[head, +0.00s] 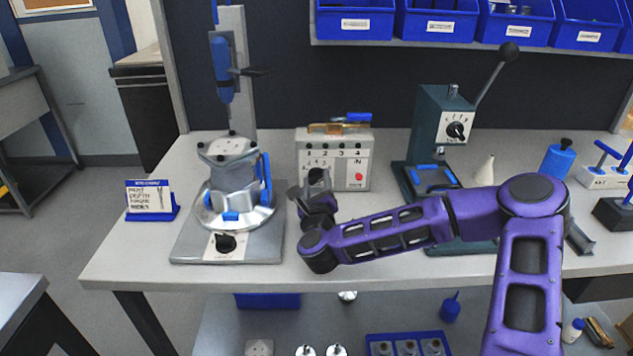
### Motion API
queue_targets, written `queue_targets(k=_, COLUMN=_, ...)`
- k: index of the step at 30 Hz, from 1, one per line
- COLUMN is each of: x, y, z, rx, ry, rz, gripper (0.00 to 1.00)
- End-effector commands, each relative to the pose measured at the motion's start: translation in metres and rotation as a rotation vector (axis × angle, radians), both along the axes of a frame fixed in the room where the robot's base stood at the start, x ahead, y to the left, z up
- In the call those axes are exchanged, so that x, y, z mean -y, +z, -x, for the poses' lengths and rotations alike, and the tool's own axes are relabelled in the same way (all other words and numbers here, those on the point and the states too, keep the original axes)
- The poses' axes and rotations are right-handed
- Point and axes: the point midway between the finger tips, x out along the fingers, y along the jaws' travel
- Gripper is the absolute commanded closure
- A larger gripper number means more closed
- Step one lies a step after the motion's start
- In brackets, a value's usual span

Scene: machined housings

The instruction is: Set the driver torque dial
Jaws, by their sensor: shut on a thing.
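A blue driver (222,70) hangs upright on a grey column at the left of the bench. A black dial knob (226,243) on a white plate sits at the front of the fixture base below it. Another black dial (456,130) with a white scale is on the green press. I cannot read either setting. My gripper (312,192) is over the bench between the fixture and the press, in front of the white box, apart from both dials. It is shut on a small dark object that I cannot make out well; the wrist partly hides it.
A machined housing (233,175) stands on a round plate under the driver. A white numbered box (345,155) is behind my gripper. The green press (428,125) with its lever is to the right. Blue bins (430,22) line the shelf above.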

Motion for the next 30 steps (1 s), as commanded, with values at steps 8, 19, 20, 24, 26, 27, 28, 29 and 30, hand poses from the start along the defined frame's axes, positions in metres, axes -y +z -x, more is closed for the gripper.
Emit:
queue_targets(k=8, x=0.0003, y=0.0005, z=0.0, rx=0.001, ry=-0.001, rz=0.02, gripper=1.0)
queue_targets(k=19, x=-0.0006, y=0.0007, z=-0.0001, rx=0.003, ry=0.0, rz=0.23, gripper=1.0)
queue_targets(k=20, x=-0.0008, y=0.0006, z=-0.0001, rx=0.002, ry=0.0, rz=0.258, gripper=1.0)
queue_targets(k=24, x=-0.0011, y=-0.0001, z=-0.0001, rx=0.004, ry=0.0, rz=0.39, gripper=1.0)
queue_targets(k=26, x=-0.0013, y=-0.0003, z=-0.0001, rx=0.004, ry=-0.001, rz=0.447, gripper=1.0)
queue_targets(k=27, x=-0.0011, y=-0.0006, z=-0.0002, rx=0.005, ry=-0.001, rz=0.485, gripper=1.0)
queue_targets(k=28, x=-0.0013, y=-0.0004, z=-0.0002, rx=0.006, ry=0.0, rz=0.514, gripper=1.0)
queue_targets(k=29, x=-0.0014, y=-0.0009, z=-0.0001, rx=0.005, ry=-0.001, rz=0.542, gripper=1.0)
queue_targets(k=30, x=-0.0013, y=-0.0009, z=-0.0002, rx=0.005, ry=-0.001, rz=0.579, gripper=1.0)
